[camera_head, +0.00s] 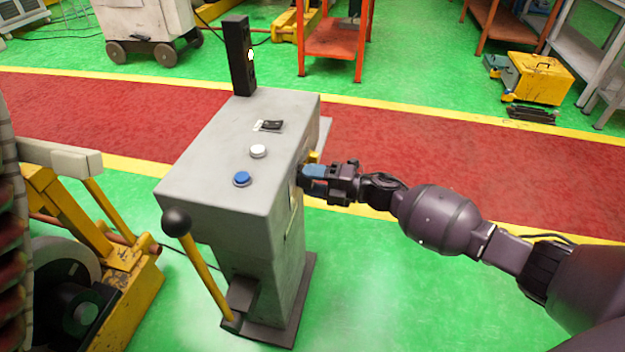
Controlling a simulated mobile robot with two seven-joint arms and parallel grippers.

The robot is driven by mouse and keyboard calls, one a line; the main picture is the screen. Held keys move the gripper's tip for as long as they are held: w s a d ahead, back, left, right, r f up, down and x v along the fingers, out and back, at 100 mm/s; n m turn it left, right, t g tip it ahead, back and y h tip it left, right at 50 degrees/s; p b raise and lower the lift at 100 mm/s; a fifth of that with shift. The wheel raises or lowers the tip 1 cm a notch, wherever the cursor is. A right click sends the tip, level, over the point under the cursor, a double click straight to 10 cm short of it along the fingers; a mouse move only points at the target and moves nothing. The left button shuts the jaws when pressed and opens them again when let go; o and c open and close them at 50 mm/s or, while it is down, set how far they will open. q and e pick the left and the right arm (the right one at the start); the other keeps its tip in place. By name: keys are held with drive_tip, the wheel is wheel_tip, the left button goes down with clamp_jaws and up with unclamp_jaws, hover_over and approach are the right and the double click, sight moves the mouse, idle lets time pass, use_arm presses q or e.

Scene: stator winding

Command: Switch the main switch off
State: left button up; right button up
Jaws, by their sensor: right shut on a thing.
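The grey control pedestal (225,165) stands in the middle of the head view. My right gripper (306,172) comes in from the right and its blue-tipped fingers are at the pedestal's right side, near the upper edge. It is shut on the main switch there, which the fingers mostly hide. A small yellow part (313,157) shows just above the fingers. The switch's exact angle cannot be made out. My left gripper is not in view.
The pedestal's top carries a blue button (242,179), a white button (258,151), a small black switch (271,125) and a black post (239,56). A ball-topped lever (199,265) stands in front. Yellow machinery (120,265) is at left. Green floor right of the pedestal is clear.

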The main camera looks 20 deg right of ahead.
drive_tip(key=o, duration=0.9)
drive_tip(key=shift+d, duration=0.1)
drive_tip(key=p+v, duration=0.1)
drive_tip(key=v, duration=0.9)
drive_tip(key=shift+s+d, duration=0.25)
drive_tip(key=shift+s, duration=0.05)
